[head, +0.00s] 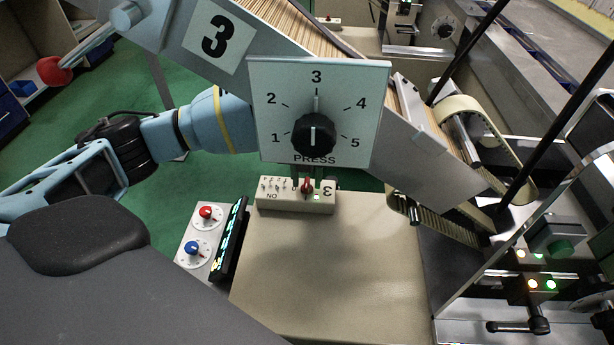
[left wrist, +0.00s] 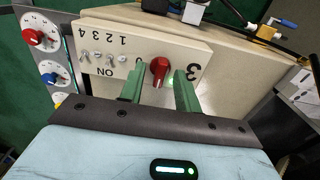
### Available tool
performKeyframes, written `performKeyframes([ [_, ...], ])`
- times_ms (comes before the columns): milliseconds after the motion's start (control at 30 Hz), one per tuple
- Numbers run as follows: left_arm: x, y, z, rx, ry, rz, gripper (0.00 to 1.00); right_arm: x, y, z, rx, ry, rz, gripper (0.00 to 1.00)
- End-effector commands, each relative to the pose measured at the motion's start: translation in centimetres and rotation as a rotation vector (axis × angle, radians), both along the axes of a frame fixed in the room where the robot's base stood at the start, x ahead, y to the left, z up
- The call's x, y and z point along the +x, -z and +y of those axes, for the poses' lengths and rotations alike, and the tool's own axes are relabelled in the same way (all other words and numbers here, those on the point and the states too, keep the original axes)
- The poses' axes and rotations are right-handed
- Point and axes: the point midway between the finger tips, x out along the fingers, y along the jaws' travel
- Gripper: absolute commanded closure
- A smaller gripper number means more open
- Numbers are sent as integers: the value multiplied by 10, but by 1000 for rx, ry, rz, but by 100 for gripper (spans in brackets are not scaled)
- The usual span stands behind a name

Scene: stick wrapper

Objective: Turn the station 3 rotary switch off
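The station 3 switch box (head: 285,199) is a cream box marked 3, below the PRESS dial plate in the head view. Its red rotary switch (head: 306,186) is at the right, beside a lit green lamp (head: 317,197). In the left wrist view the red rotary switch (left wrist: 160,71) shows a pale pointer line. My left gripper (left wrist: 158,88) is open, with one green finger on each side of the switch in that view. Contact cannot be told. In the head view the dial plate hides most of this gripper. My right gripper is not in view.
The dial plate (head: 270,95) hangs in front of my left forearm. A panel with red and blue knobs (head: 205,238) stands left of the box. Small toggle switches (left wrist: 97,58) line the box's face. A sloping chute (head: 405,130) and rollers stand at right.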

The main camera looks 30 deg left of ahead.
Motion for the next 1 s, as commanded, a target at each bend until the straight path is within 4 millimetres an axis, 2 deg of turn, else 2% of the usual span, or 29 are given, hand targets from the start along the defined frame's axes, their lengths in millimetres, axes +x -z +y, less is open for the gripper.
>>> performKeyframes([
  [267, 0, 2, 0, -1, 0, 0, 67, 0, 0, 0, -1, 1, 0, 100],
  [533, 0, 2, 0, -1, 0, 0, 100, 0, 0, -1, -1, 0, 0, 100],
  [1000, 0, 1, 0, -1, 68, 0, 100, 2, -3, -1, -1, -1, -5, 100],
])
